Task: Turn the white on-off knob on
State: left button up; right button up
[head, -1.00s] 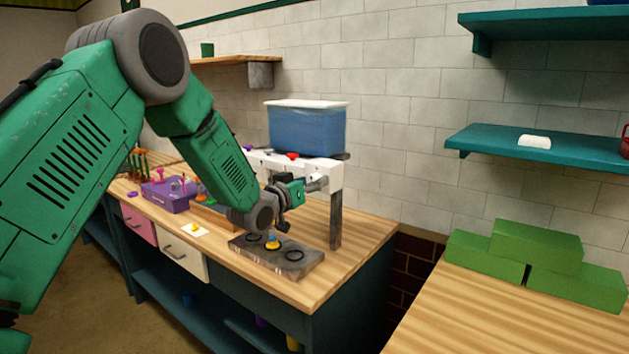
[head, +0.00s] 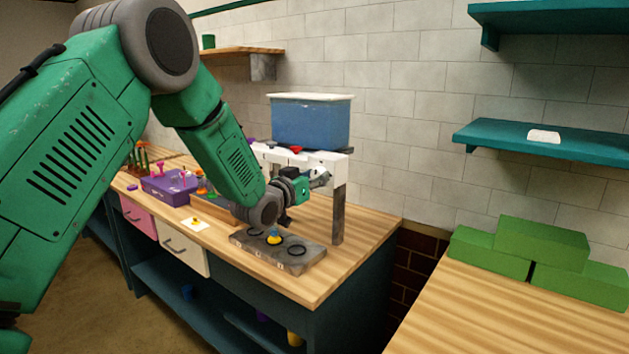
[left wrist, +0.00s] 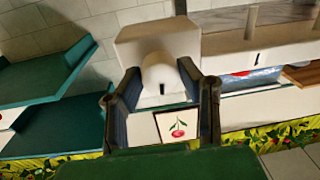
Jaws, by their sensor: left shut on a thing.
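The white knob (left wrist: 162,72) shows in the left wrist view, with a dark mark on its face. It sits on a white housing (left wrist: 158,38). My left gripper (head: 320,181) is at the front of the white stand (head: 335,160), under the blue tank (head: 310,123). Its two fingers lie on either side of the knob in the left wrist view and are shut on it. In the head view the gripper mostly hides the knob. My right gripper is in no view.
A grey board (head: 305,258) with dark rings and a small yellow-and-blue piece (head: 274,238) lies below the gripper. A red knob (head: 296,149) is on top of the stand. A purple box (head: 160,188) is further left. Green blocks (head: 520,247) lie on the right table.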

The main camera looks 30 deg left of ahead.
pick_arm(q)
jog(key=shift+w+d+m+b, duration=0.1)
jog(key=shift+d+m+b, duration=0.1)
jog(key=shift+m+b, duration=0.5)
jog(key=m+b, duration=0.1)
jog(key=m, duration=0.1)
jog(key=shift+a+m+b, duration=0.3)
jog(key=shift+m+b, duration=0.05)
jog(key=shift+m, duration=0.05)
jog(key=m+b, duration=0.1)
jog(key=m, duration=0.1)
jog(key=m+b, duration=0.2)
jog(key=shift+d+f+m+t+h+b, duration=0.1)
jog(key=shift+d+m+t+h+b, duration=0.05)
jog(key=shift+m+t+h+b, duration=0.2)
jog(key=shift+f+m+h+b, duration=0.1)
jog(key=shift+m+h+b, duration=0.35)
jog(key=shift+m+b, duration=3.45)
jog(key=shift+m+p, duration=0.6)
jog(key=shift+m, duration=0.05)
jog(key=o, duration=1.1)
